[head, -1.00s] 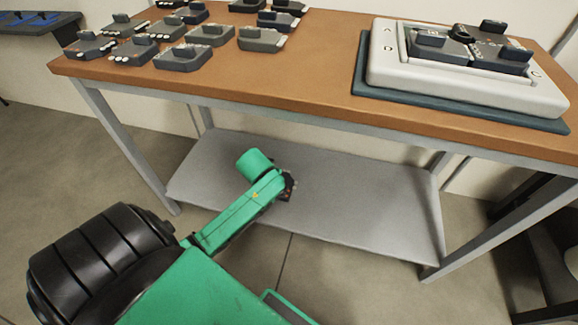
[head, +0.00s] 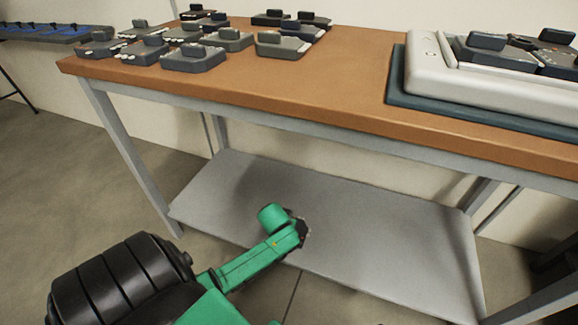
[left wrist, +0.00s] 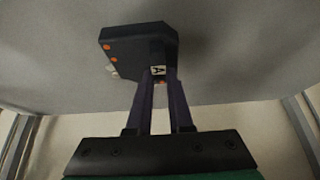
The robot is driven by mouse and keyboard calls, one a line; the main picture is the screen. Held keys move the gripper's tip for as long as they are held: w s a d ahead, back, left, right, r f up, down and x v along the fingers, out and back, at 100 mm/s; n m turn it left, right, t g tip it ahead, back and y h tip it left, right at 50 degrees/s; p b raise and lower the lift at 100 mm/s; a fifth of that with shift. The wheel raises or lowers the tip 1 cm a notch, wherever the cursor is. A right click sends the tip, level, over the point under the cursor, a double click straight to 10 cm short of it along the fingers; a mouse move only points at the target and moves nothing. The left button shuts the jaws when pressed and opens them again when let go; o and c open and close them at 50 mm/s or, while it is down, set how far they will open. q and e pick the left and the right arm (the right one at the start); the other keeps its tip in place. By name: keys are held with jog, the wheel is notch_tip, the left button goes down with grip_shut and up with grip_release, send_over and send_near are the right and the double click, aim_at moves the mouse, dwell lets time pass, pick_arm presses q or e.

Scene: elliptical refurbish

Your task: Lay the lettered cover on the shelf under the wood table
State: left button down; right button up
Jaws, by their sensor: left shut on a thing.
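My left gripper (left wrist: 158,95) is shut on the lettered cover (left wrist: 135,50), a dark block with orange dots on one side. A small white tag with a dark letter, perhaps an A, sits between the fingertips. In the head view the left gripper (head: 303,231) is over the front part of the grey shelf (head: 370,245) under the wood table (head: 340,85). There the cover is mostly hidden behind the arm. I cannot tell whether it touches the shelf. The shelf also fills the top of the left wrist view (left wrist: 240,50). My right gripper is not in view.
Several dark handled blocks (head: 194,59) stand at the table's left. A pale tray (head: 430,70) with similar blocks sits on a dark mat (head: 480,118) at the right. Grey legs (head: 130,155) bound the shelf, which looks otherwise bare.

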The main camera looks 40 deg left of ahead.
pick_arm(q)
notch_tip(320, 180, down, 4)
jog(key=shift+f+b, duration=0.25)
jog(key=shift+b, duration=0.9)
jog(key=shift+r, duration=0.2)
jog(key=c, duration=0.8)
grip_release()
jog(key=shift+f, duration=0.15)
